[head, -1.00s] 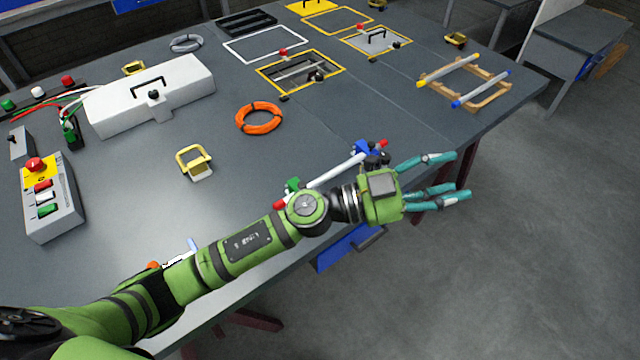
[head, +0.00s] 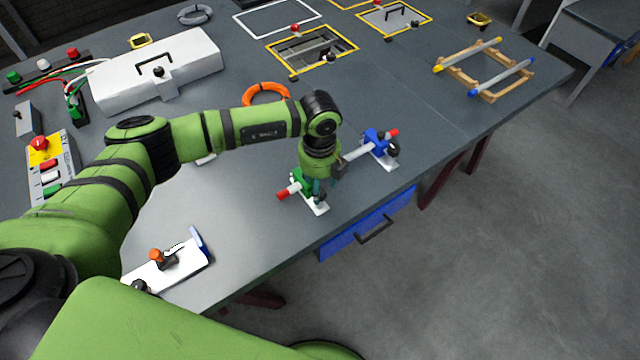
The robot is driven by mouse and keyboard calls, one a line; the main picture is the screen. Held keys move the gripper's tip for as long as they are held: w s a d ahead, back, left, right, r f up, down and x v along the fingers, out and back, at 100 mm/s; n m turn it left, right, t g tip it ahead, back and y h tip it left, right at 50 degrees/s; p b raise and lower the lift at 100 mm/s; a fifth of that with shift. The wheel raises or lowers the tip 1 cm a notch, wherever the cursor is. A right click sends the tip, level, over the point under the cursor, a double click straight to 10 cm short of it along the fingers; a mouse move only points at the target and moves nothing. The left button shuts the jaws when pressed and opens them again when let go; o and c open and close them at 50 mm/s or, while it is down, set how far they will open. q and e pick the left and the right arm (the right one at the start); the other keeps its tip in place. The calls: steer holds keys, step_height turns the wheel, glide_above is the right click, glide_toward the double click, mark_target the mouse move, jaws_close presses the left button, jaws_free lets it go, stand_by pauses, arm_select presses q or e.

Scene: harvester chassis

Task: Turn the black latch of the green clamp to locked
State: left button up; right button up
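The green clamp (head: 303,189) sits on a small white base near the front edge of the table. A white rod (head: 357,153) with red ends runs through it and through a blue clamp to its right. My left gripper (head: 317,188) points down right at the green clamp, over its right side. Its teal fingers are mostly hidden behind the wrist and against the clamp, so their opening is unclear. The clamp's black latch is largely covered by the gripper, and its position cannot be read. My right gripper is out of view.
The blue clamp (head: 376,142) with a black knob stands close on the right. An orange ring (head: 266,93) lies behind the arm. A white plate (head: 187,268) with an orange-topped part is at front left. A blue drawer (head: 368,222) hangs below the table edge.

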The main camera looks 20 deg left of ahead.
arm_select(q)
steer(key=shift+w+f+p, duration=0.1)
steer(key=shift+f+p, duration=0.2)
steer(key=shift+f, duration=1.2)
steer(key=c, duration=1.1)
steer(key=shift+c, duration=0.3)
steer(key=shift+f, duration=0.1)
